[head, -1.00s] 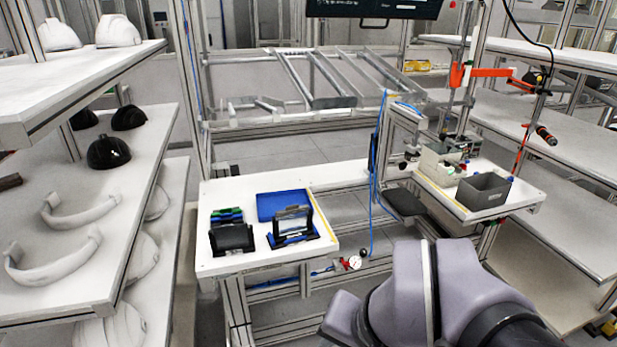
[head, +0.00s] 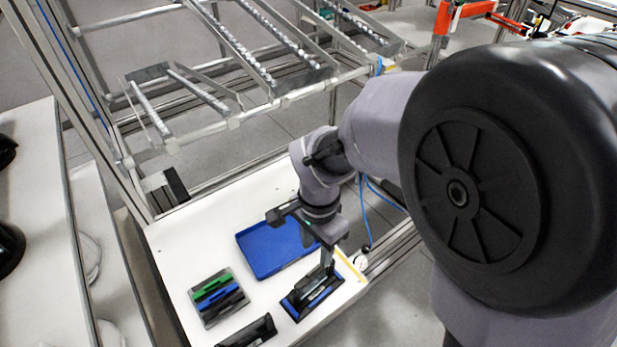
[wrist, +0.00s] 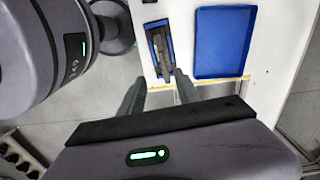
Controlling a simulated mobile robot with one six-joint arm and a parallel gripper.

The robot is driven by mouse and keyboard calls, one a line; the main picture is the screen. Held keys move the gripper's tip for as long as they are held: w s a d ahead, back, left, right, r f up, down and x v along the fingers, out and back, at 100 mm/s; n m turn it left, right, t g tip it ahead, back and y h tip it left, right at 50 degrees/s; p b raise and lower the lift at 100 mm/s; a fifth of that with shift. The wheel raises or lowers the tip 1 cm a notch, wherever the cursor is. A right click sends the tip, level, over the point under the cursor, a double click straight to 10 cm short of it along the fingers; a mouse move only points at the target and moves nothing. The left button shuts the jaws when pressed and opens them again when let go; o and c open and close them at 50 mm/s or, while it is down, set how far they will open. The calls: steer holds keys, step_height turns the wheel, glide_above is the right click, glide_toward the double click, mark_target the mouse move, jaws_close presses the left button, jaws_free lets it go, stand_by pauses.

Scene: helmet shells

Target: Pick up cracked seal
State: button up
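I cannot pick out a cracked seal for certain in either view. A black and blue holder (head: 313,294) stands at the front right of the white table (head: 205,235), and it also shows in the wrist view (wrist: 159,48). A dark upright part stands in it, too small to identify. My gripper (head: 327,262) is above this holder in the head view and partly hides it. In the wrist view my gripper (wrist: 162,80) has its two fingers apart, with nothing seen between them; the holder lies just beyond the fingertips.
A blue tray (head: 275,249) lies behind the holder. A rack with green, blue and black pieces (head: 217,296) is to the left, with a black block (head: 247,332) at the front edge. A metal roller rack (head: 240,60) stands behind the table. My arm covers the right side.

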mark_target(314, 269)
steer(key=f+b, duration=0.1)
steer(key=f, duration=0.2)
steer(key=f+b, duration=0.1)
steer(key=f, duration=0.3)
steer(key=f+b, duration=0.1)
steer(key=f, duration=0.2)
steer(key=shift+w+a+f+b, duration=0.25)
steer(key=shift+f+b, duration=0.05)
steer(key=shift+f, duration=0.1)
steer(key=shift+r, duration=0.1)
jaws_close()
